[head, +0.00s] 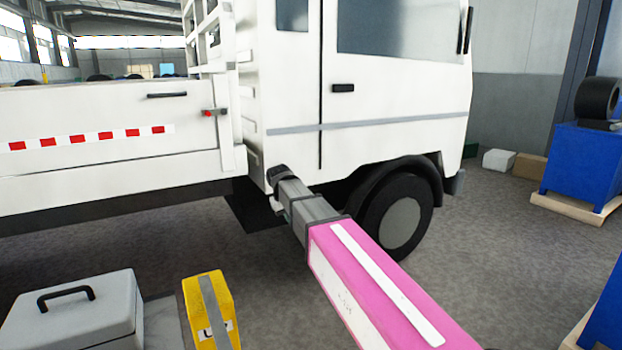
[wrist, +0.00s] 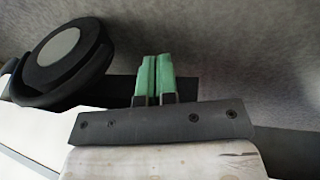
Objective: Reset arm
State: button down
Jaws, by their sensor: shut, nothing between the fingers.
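My gripper (wrist: 153,78) shows in the wrist view with its two green fingers side by side and shut, nothing between them. In the head view my pink and grey arm reaches forward from the lower right towards the white truck (head: 395,95). The arm's far end is in front of the truck's lower side, behind the cab door and left of the front wheel; I cannot tell whether it touches. The fingers cannot be made out in the head view. In the wrist view a truck wheel (wrist: 62,55) is at the upper left, apart from the fingers.
A grey toolbox (head: 75,318) and a yellow box (head: 228,305) stand at the lower left. Blue machines on pallets are at the right, one (head: 583,165) with a black tyre on top. Small boxes (head: 498,159) lie by the back wall. Grey floor (head: 490,240) is clear right of the arm.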

jog(key=s+d+f+m+g, duration=0.1)
jog(key=s+d+f+m, duration=0.1)
jog(key=s+d+f, duration=0.8)
jog(key=s+d+f+m+g+y, duration=0.1)
jog(key=s+d+f+m, duration=0.2)
jog(key=s+d+f, duration=0.7)
jog(key=d+f, duration=0.3)
jog(key=d, duration=0.4)
jog(key=shift+y, duration=0.3)
